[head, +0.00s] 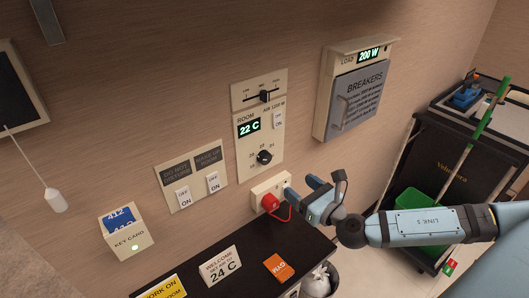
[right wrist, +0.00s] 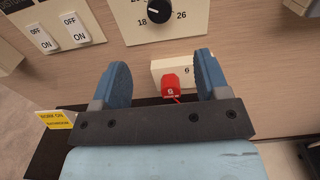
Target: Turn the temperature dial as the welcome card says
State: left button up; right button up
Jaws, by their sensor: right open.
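The temperature dial (head: 264,157) is a black round knob on the white wall panel (head: 243,153), below a green display reading 22 C (head: 249,127). In the right wrist view the dial (right wrist: 158,11) is at the top edge, with 18 and 26 beside it. The welcome card (head: 220,267) stands on the dark counter and reads 24 C; its smaller lines are hard to read. My right gripper (head: 302,190) is open and empty, below and right of the dial and apart from it. Its blue fingers (right wrist: 160,68) frame the red plug in the wrist view. My left gripper is not in view.
A red plug (head: 270,202) sits in a white socket (head: 284,185) near my right gripper. Switches (head: 183,196), a slider (head: 264,97) and the breaker box (head: 357,95) are on the wall. A key card holder (head: 127,240) is at left, a cart (head: 452,165) at right.

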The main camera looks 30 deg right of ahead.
aim_at(267, 160)
jog(key=w+p, duration=0.1)
jog(key=w, duration=0.3)
jog(key=w+p, duration=0.1)
jog(key=w, duration=0.3)
jog(key=w+a+p, duration=0.1)
jog(key=w, duration=0.3)
jog(key=shift+w, duration=0.65)
jog(key=c, duration=0.9)
